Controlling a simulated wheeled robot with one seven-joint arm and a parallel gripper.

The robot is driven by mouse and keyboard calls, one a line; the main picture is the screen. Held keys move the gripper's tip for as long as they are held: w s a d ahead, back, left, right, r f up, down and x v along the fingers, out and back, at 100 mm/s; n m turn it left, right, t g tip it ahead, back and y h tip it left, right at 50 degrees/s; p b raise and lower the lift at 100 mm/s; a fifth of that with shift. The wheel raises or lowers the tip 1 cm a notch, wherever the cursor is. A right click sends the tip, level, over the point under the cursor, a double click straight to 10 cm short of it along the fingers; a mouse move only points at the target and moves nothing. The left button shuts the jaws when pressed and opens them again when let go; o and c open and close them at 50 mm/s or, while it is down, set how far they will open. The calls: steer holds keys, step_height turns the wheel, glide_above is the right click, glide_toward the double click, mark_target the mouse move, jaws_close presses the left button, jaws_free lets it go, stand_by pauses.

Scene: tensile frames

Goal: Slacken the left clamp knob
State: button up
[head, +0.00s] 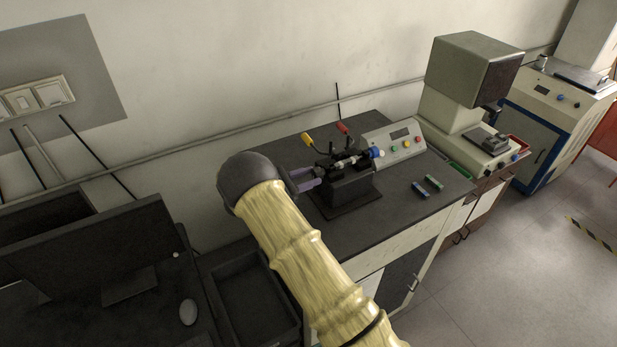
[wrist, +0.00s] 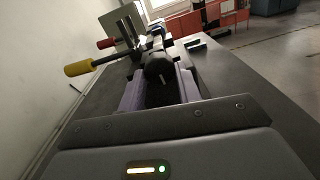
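The tensile frame (head: 346,188) is a small black bench fixture on the dark worktop, with a yellow-handled lever (head: 308,139) and a red-handled lever (head: 342,128) behind it. In the wrist view, the round black left clamp knob (wrist: 158,68), with a light mark on its face, lies straight ahead at the fixture's near end. My gripper (head: 314,177) reaches the fixture's left end. In the wrist view, its purple fingers (wrist: 158,80) stand apart on either side of the knob, with gaps seeming to show. Contact cannot be made out. The knob is not clear in the head view.
A control box (head: 396,143) with coloured buttons stands behind right of the frame, near a blue knob (head: 377,153). A grey testing machine (head: 470,100) stands farther right. The wall is close behind.

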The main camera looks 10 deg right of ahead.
steer(key=shift+d+r, duration=0.1)
steer(key=shift+d, duration=0.15)
steer(key=shift+n, duration=1.3)
steer(key=n, duration=0.5)
steer(key=shift+r, duration=0.1)
steer(key=n+p, duration=0.1)
steer(key=n, duration=0.3)
steer(key=shift+r+n, duration=0.1)
steer(key=shift+n, duration=0.3)
steer(key=shift+n+p, duration=0.7)
steer(key=shift+n, duration=1.4)
steer(key=shift+d, duration=0.1)
